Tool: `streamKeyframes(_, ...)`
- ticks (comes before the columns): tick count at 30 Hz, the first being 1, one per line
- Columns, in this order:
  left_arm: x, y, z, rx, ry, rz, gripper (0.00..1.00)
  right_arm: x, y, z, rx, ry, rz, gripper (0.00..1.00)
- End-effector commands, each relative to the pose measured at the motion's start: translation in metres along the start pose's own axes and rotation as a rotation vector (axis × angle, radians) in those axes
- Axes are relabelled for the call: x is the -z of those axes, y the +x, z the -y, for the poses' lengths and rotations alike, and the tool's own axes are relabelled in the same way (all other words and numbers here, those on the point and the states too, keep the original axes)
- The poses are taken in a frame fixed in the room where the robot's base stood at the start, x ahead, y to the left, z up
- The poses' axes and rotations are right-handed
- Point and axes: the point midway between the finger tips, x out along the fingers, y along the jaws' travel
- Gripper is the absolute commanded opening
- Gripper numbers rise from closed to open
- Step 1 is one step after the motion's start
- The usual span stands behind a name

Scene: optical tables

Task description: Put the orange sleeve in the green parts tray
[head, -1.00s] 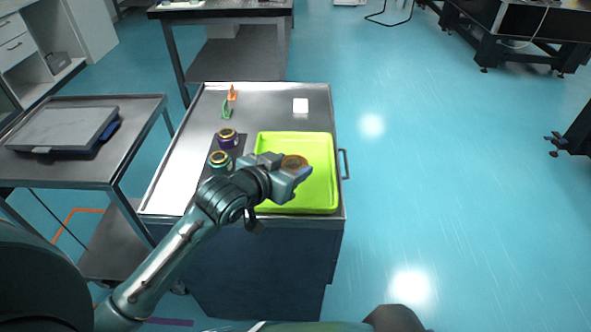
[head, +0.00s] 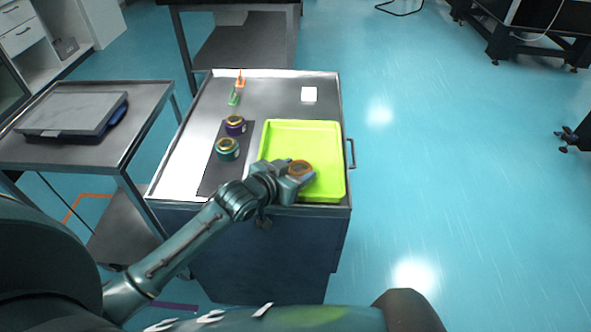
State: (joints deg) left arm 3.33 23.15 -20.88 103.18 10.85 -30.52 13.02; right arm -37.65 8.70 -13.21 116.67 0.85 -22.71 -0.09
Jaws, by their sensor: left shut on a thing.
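The green parts tray (head: 322,140) lies on the right part of the metal cart top. My left gripper (head: 294,176) is over the near part of the tray and is shut on the orange sleeve (head: 300,168), a short ring with an orange-brown rim. I cannot tell whether the sleeve touches the tray floor. The gripper hides part of the sleeve and of the tray's near left side. My right gripper is not in view.
A purple sleeve (head: 235,125) and a teal sleeve (head: 228,149) stand on a dark mat (head: 211,177) left of the tray. Small orange (head: 240,80) and green (head: 233,97) items and a white square (head: 309,94) are farther back. The tray's far part is empty.

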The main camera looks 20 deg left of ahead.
Motion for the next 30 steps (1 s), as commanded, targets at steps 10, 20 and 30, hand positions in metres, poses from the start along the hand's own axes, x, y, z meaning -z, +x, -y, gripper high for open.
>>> streamKeyframes(10,-0.002,0.001,0.0,0.0,0.0,-0.002,0.56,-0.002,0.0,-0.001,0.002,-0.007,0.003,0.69)
streamKeyframes(20,-0.002,0.001,0.0,0.0,0.0,-0.001,0.75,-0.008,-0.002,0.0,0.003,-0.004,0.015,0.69)
streamKeyframes(30,0.0,-0.018,0.0,0.0,0.0,-0.001,0.75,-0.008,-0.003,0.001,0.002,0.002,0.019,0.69)
